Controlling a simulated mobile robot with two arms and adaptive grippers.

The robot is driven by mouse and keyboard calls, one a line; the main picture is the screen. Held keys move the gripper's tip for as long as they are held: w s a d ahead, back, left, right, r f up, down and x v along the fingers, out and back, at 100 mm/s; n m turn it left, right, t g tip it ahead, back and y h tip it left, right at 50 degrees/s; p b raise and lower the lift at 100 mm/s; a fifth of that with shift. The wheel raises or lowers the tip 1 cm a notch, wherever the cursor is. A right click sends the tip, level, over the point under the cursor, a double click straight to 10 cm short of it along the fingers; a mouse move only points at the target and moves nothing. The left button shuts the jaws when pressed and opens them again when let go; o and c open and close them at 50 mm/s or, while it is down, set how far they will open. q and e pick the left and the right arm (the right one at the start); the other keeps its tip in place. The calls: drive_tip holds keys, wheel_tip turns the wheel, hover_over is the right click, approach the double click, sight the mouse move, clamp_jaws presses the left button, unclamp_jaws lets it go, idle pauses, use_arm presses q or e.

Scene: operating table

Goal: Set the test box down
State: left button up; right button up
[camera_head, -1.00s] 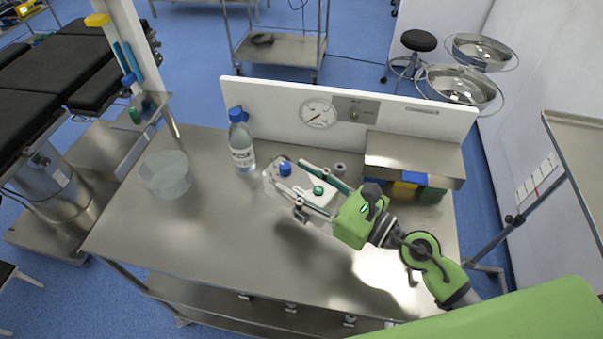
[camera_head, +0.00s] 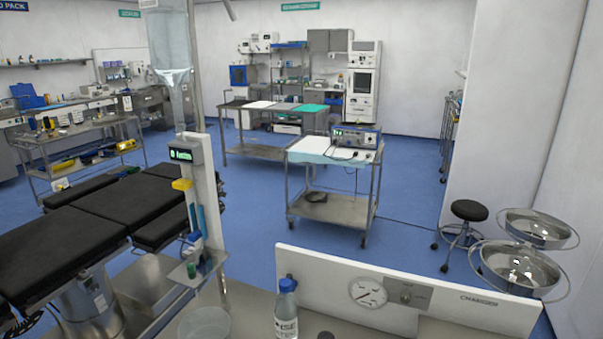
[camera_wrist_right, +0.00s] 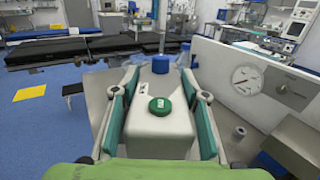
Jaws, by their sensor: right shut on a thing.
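The test box (camera_wrist_right: 162,132) is white with a green button on top and a blue knob at its far end. In the right wrist view my right gripper (camera_wrist_right: 161,86) has its two teal-padded fingers along both sides of the box, shut on it. The underside of the box is hidden, so I cannot tell whether it touches the steel table. The head view shows only the far strip of the table (camera_head: 245,312), with neither the box nor a gripper in it. My left gripper is in neither current view.
A blue-capped bottle (camera_head: 286,318) and a clear basin (camera_head: 204,326) stand on the table. A white upright panel (camera_head: 450,306) with a gauge runs along its back edge; it rises to the right of the box in the wrist view (camera_wrist_right: 222,80). A stool (camera_head: 468,212) stands beyond.

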drive_tip(key=s+d+f+m+t+h, duration=0.1)
drive_tip(key=d+m+t+h, duration=0.2)
drive_tip(key=d+m+h, duration=0.4)
drive_tip(key=shift+d+f+h, duration=0.25)
drive_tip(key=shift+d+h, duration=1.55)
drive_tip(key=shift+d, duration=0.65)
